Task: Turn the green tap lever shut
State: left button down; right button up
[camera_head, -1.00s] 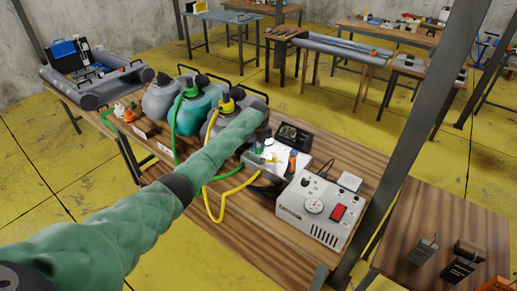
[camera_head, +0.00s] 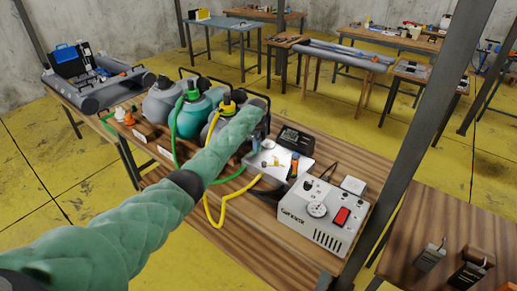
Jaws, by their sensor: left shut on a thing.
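The metal tap box (camera_head: 297,161) stands on the wooden bench, with small coloured parts on its top. My left arm, in a green sleeve, reaches across the bench from the lower left. My left gripper (camera_head: 260,140) is at the back left edge of the tap box, and is largely hidden behind my forearm. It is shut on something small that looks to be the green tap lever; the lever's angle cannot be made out. A green hose (camera_head: 176,148) and a yellow hose (camera_head: 212,215) run along and over the bench front. My right gripper is not in view.
Grey and green canisters (camera_head: 194,120) stand left of my forearm. A white power unit (camera_head: 322,214) with a red switch stands at the right, and a black meter (camera_head: 295,139) behind the tap box. A dark post (camera_head: 415,140) rises at the bench's right.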

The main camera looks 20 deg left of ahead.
pick_arm(q)
jog(key=shift+w+a+r+n, duration=0.1)
jog(key=shift+w+a+n, duration=0.1)
jog(key=shift+n, duration=0.35)
jog(key=shift+w+a+n, duration=0.1)
jog(key=shift+a+n, duration=0.1)
jog(key=shift+n, duration=0.35)
jog(key=shift+a, duration=0.1)
jog(key=c, duration=1.5)
grip_release()
jog(key=shift+c, duration=0.2)
jog(key=o, duration=0.3)
jog(key=shift+r+b, duration=0.35)
jog(key=shift+b, duration=0.05)
notch_tip(320, 180, up, 2)
jog(key=shift+r+b, duration=0.1)
jog(key=shift+b, duration=0.5)
notch_tip(320, 180, up, 4)
jog(key=shift+f+b, duration=0.25)
jog(key=shift+b, duration=0.35)
jog(key=shift+r, duration=0.65)
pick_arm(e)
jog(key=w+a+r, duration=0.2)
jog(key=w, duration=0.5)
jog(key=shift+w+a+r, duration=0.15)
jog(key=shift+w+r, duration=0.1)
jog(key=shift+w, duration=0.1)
